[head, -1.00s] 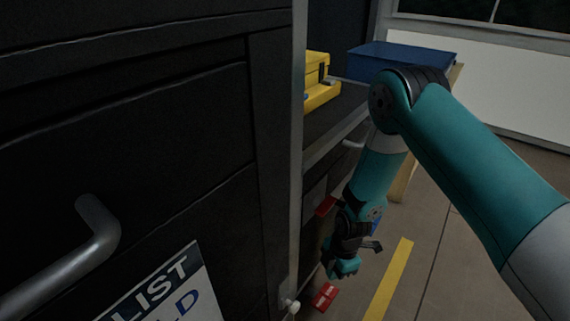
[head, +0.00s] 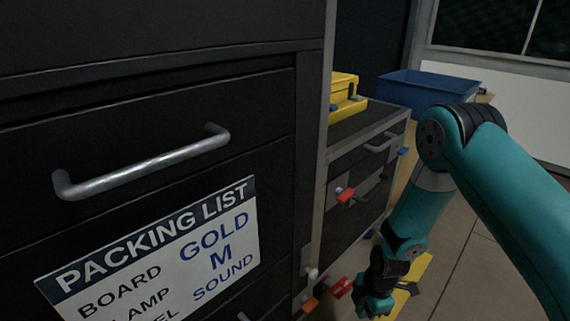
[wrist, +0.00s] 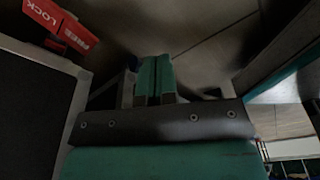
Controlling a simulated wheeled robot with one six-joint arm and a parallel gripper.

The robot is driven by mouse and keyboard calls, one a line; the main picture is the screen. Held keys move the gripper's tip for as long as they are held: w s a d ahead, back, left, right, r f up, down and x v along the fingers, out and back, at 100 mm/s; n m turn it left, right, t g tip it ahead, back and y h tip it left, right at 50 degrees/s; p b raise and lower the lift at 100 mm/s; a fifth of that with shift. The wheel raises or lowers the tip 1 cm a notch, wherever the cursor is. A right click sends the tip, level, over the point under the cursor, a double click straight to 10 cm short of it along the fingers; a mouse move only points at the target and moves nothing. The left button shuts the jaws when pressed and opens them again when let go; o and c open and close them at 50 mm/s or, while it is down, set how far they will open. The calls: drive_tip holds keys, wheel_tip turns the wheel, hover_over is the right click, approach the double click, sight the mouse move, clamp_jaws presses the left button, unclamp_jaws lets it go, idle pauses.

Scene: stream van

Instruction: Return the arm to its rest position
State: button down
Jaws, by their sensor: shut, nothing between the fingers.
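My teal arm comes in from the right in the head view and bends down at its elbow. My gripper (head: 374,304) hangs low in front of the cabinets, near the bottom edge of the picture. In the wrist view its two teal fingers (wrist: 154,78) lie side by side, closed, with nothing between them. A red tag marked FREE and LOCK (wrist: 62,24) shows at the upper left of the wrist view, apart from the fingers.
A dark drawer front with a grey handle (head: 145,165) and a packing list (head: 160,255) fills the left. Beyond it stand a lower cabinet (head: 345,225) with red latches, a yellow case (head: 343,100) and a blue bin (head: 425,90). Floor is open at the right.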

drive_tip(key=s+a+r+m+y+p, duration=0.1)
drive_tip(key=a+r+m+p, duration=0.15)
drive_tip(key=r, duration=1.25)
drive_tip(key=s+a+r+m+y+p, duration=0.1)
drive_tip(key=a+r+m+p, duration=0.2)
drive_tip(key=r, duration=1.1)
drive_tip(key=s+r+m+p, duration=0.6)
drive_tip(key=s+r+m, duration=0.2)
drive_tip(key=s+r, duration=1.2)
wheel_tip(320, 180, up, 39)
drive_tip(key=w+p, duration=0.2)
drive_tip(key=p, duration=3.5)
drive_tip(key=shift+d, duration=0.4)
